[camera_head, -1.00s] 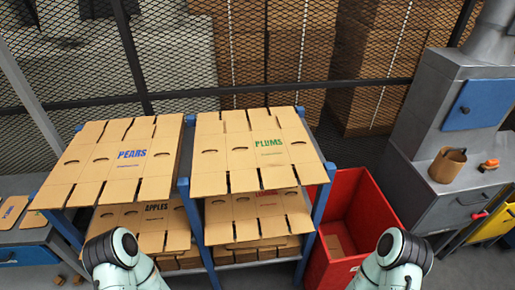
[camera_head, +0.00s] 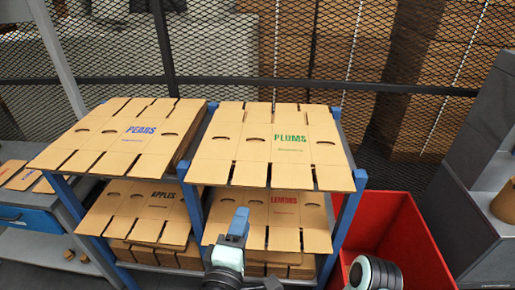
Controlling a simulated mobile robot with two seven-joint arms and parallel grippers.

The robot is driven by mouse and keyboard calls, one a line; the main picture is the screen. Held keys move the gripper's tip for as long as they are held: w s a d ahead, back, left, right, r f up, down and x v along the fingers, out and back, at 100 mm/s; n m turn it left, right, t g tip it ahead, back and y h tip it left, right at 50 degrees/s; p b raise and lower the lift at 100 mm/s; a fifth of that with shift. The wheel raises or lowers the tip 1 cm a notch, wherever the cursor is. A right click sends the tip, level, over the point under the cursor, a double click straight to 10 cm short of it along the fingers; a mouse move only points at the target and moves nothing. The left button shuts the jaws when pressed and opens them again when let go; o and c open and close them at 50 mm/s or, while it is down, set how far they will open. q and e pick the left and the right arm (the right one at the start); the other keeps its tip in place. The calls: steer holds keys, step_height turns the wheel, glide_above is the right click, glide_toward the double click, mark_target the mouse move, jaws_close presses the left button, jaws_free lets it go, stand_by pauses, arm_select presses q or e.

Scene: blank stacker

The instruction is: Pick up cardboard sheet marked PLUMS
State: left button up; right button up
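The cardboard sheet marked PLUMS (camera_head: 262,140) lies flat on the top right of the blue-framed rack, with green lettering facing up. It is a flat box blank with hand slots and flaps. My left gripper (camera_head: 238,225) is in front of the rack, over the lower LEMONS sheet in the picture and below the PLUMS sheet's front edge. It is apart from the PLUMS sheet. Its fingers are seen too edge-on to tell whether they are open. Part of my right arm shows at the bottom right; its gripper is out of view.
A PEARS sheet (camera_head: 118,137) lies on the rack's top left. Sheets marked APPLES (camera_head: 138,207) and LEMONS (camera_head: 292,213) lie on the lower shelf. A red bin (camera_head: 402,235) stands right of the rack. A mesh fence (camera_head: 300,50) runs behind.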

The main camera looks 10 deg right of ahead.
mark_target(252, 187)
arm_select(q)
steer(key=p+x, duration=0.3)
steer(key=x, duration=1)
steer(key=shift+w+a+r, duration=0.1)
steer(key=shift+w, duration=0.1)
jaws_close()
